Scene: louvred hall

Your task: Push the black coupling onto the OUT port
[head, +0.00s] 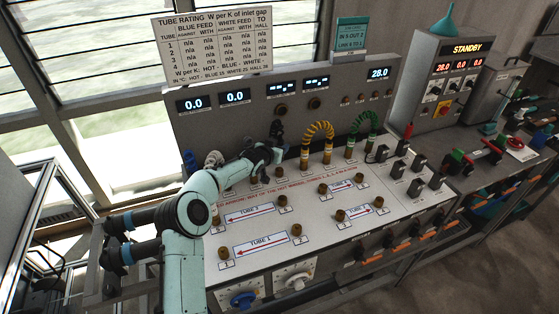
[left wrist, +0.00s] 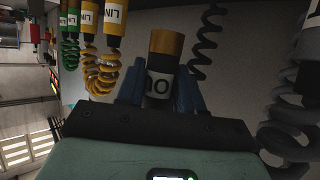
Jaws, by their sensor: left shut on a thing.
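The black coupling (left wrist: 158,65) has a brass-coloured end and a white label with partly hidden letters that look like "OU". In the left wrist view it stands between the blue fingers of my left gripper (left wrist: 158,88), which is shut on it. In the head view my left gripper (head: 276,139) is in front of the grey back panel, above the rear of the bench, and mostly hides what it holds. I cannot tell which brass fitting is the OUT port, or whether the coupling touches one. My right gripper is not in view.
Yellow (head: 319,130) and green coiled hoses (head: 364,125) stand right of the gripper. Several brass ports, such as one by TUBE 1 (head: 297,230), rise from the white bench top (head: 275,215). Black valves (head: 417,163) stand at its right. A black coil (left wrist: 208,45) hangs close beside the coupling.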

